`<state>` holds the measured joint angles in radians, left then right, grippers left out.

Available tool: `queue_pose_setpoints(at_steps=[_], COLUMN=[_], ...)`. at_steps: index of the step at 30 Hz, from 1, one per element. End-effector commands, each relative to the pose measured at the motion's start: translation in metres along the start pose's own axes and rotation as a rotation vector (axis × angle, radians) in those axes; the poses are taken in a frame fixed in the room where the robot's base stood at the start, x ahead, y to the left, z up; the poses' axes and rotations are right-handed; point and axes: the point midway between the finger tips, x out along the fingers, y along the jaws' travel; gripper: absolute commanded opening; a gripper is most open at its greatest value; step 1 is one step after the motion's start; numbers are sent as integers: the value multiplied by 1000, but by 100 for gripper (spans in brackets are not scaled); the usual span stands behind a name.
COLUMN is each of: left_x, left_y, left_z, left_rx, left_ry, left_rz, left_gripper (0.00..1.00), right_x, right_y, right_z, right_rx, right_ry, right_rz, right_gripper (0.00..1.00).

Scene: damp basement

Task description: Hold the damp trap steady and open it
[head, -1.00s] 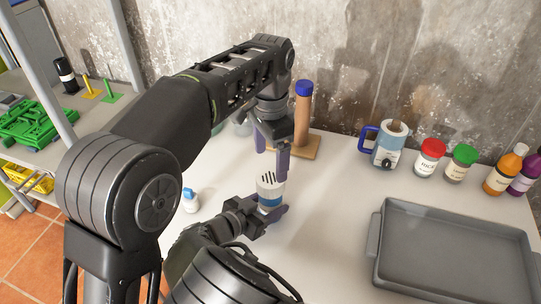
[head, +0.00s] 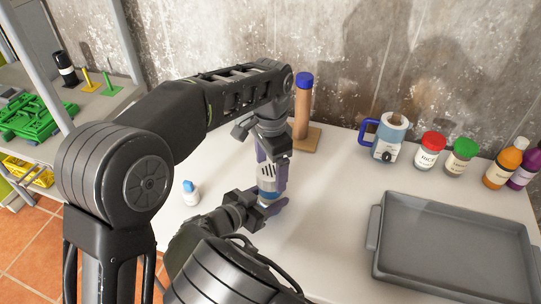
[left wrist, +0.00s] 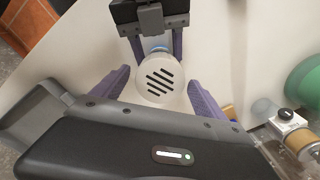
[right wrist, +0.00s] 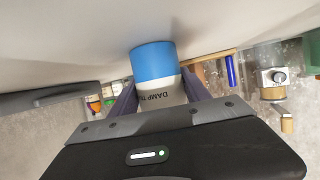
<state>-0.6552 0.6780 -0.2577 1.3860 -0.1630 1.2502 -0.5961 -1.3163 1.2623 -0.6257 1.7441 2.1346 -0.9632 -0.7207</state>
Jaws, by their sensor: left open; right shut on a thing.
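The damp trap (head: 267,181) is a small white canister with a slotted top and a blue lower part, upright at the table's near side. In the left wrist view its round slotted lid (left wrist: 160,79) faces me. My right gripper (head: 264,205) is shut on its body low down; in the right wrist view the fingers flank the white labelled part, beside the blue end (right wrist: 153,62). My left gripper (head: 271,165) points down from above and is open. Its fingers stand on either side of the lid, with gaps showing in the left wrist view.
A small white bottle with a blue cap (head: 190,192) stands left of the arms. A grey tray (head: 450,206) fills the right.

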Motion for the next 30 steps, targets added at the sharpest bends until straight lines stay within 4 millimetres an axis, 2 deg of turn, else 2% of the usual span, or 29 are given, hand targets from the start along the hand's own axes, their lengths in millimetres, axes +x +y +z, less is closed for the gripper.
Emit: queue_pose_setpoints(at_steps=[3, 6, 14, 30], left_x=[13, 18, 19, 19], left_y=[0, 0, 0, 0], left_z=[0, 0, 0, 0], left_rx=[0, 0, 0, -1], left_ry=[-2, -2, -1, 0], left_rz=[0, 0, 0, 0], left_gripper=[83, 83, 83, 41], right_x=[0, 0, 0, 0], right_y=[0, 0, 0, 0], right_z=[0, 0, 0, 0], right_rx=[0, 0, 0, 0], right_ry=[0, 0, 0, 0], right_rz=[0, 0, 1, 1], right_gripper=[0, 0, 0, 0])
